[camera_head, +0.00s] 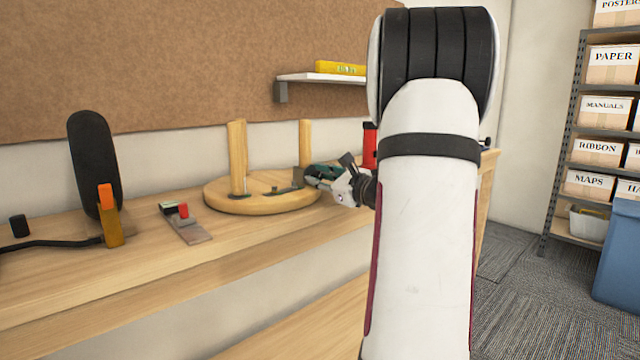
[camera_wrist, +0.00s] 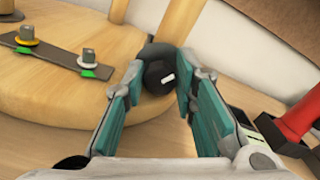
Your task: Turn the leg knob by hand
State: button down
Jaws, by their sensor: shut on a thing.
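A round wooden disc (camera_head: 262,205) lies on the workbench with upright wooden legs (camera_head: 237,158) standing on it. In the wrist view a black knob (camera_wrist: 157,78) with a white mark sits at the edge of the disc (camera_wrist: 95,100). My gripper (camera_head: 314,176) is at the right side of the disc, with its teal finger pads on either side of the knob. It is shut on the knob in the wrist view (camera_wrist: 160,72). The fingers hide the knob's sides, and the knob cannot be made out in the head view.
A dark metal plate (camera_wrist: 62,57) with two bolts lies on the disc. A red object (camera_head: 369,146) stands behind my arm. A clamp-like tool (camera_head: 186,222) and a black upright pad (camera_head: 95,165) are on the bench (camera_head: 150,275) to the left. A wall shelf (camera_head: 315,78) hangs above.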

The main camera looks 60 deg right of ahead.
jog(key=c, duration=1.3)
grip_release()
jog(key=shift+p, duration=0.35)
